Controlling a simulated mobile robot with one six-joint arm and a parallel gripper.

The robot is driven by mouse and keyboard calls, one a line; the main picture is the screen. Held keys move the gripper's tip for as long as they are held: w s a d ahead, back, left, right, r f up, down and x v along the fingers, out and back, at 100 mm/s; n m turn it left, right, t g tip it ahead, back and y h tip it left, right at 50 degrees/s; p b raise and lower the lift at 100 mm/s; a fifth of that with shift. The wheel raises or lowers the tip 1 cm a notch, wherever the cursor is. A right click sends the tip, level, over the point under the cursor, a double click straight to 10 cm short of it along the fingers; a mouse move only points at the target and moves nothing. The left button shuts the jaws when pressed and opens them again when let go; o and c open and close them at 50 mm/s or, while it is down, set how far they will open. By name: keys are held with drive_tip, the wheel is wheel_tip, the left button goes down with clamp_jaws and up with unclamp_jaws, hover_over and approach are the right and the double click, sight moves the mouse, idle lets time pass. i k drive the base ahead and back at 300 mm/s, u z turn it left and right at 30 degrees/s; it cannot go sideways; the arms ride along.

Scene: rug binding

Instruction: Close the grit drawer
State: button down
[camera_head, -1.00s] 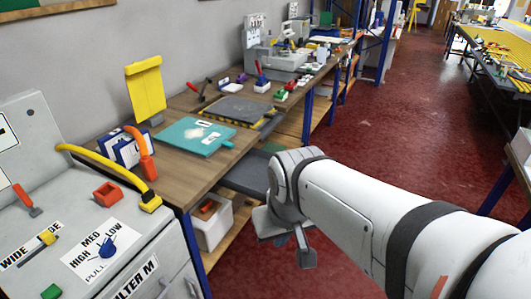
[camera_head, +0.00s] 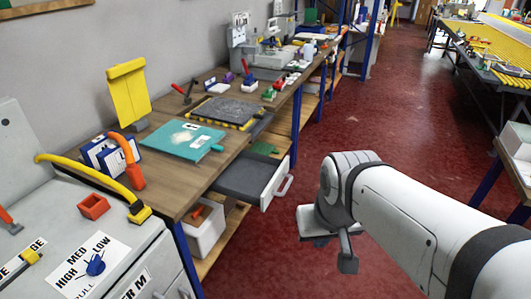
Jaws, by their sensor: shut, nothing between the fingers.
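The grit drawer (camera_head: 243,178) juts out from under the workbench into the aisle, standing open. Its inside is dark grey, its front is white, and a pale bar handle (camera_head: 285,186) is on the front. I cannot make out clear contents. My gripper (camera_head: 346,262) hangs over the red floor to the right of the drawer front and lower in the picture, apart from the handle. It is shut and holds nothing. My wrist hides part of the gripper.
The wooden workbench (camera_head: 172,197) carries a teal board (camera_head: 185,140), a dark mat (camera_head: 225,110) and tools. A pale bin (camera_head: 205,232) with an orange item sits below, left of the drawer. A grey machine (camera_head: 62,200) stands front left. Red floor is clear in the aisle.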

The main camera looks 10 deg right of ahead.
sight(252, 178)
drive_tip(key=u, duration=0.2)
drive_tip(key=i, duration=1.2)
drive_tip(key=z, duration=0.1)
